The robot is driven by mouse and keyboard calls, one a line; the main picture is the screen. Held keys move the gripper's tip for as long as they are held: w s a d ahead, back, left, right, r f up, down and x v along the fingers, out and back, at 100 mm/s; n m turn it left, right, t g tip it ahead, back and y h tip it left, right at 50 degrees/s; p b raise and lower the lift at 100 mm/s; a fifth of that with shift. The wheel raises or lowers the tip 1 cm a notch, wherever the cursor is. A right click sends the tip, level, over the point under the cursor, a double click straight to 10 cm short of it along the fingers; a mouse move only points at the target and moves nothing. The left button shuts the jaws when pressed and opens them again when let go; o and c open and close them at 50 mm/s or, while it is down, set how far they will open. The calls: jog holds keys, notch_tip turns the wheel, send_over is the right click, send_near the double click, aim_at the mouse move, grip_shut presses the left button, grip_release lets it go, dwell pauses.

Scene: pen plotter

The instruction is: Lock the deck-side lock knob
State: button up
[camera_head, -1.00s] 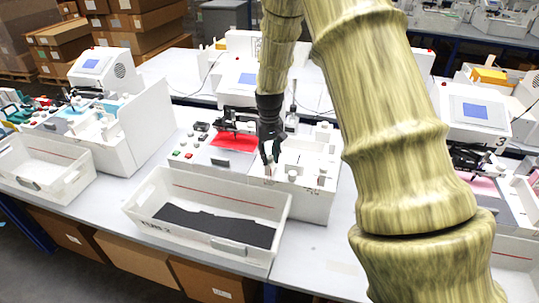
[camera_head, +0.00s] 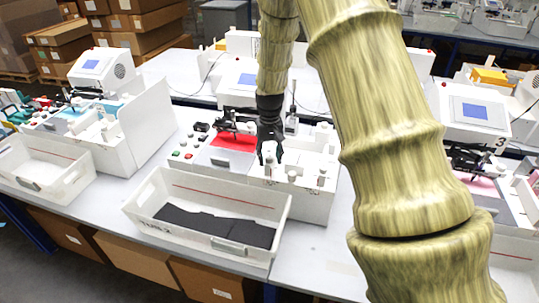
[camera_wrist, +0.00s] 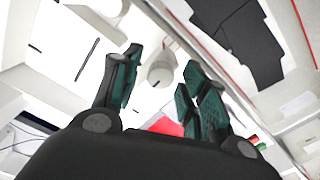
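My gripper (camera_head: 270,160) points down over the front part of the middle white plotter (camera_head: 310,203), at its deck with the red sheet (camera_head: 236,141). In the wrist view, my gripper (camera_wrist: 160,88) has its dark green fingers apart, one on each side of a round pale knob (camera_wrist: 161,70). The knob lies just past the fingertips or between them; I cannot tell the depth, and no contact is clear. In the head view, the fingers partly hide the spot below them. Other small pale knobs, such as one to the right (camera_head: 291,176), stand along the plotter's front.
A white bin (camera_head: 185,241) with dark sheets stands in front of the plotter; the sheets also show in the wrist view (camera_wrist: 240,40). A black pen carriage (camera_head: 228,122) and upright posts stand behind my gripper. Similar plotters stand left (camera_head: 140,125) and right (camera_head: 480,115).

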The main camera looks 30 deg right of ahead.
aim_at(270, 157)
jog(key=shift+r, duration=0.1)
notch_tip(270, 157, up, 12)
dwell(0.8)
dwell(0.4)
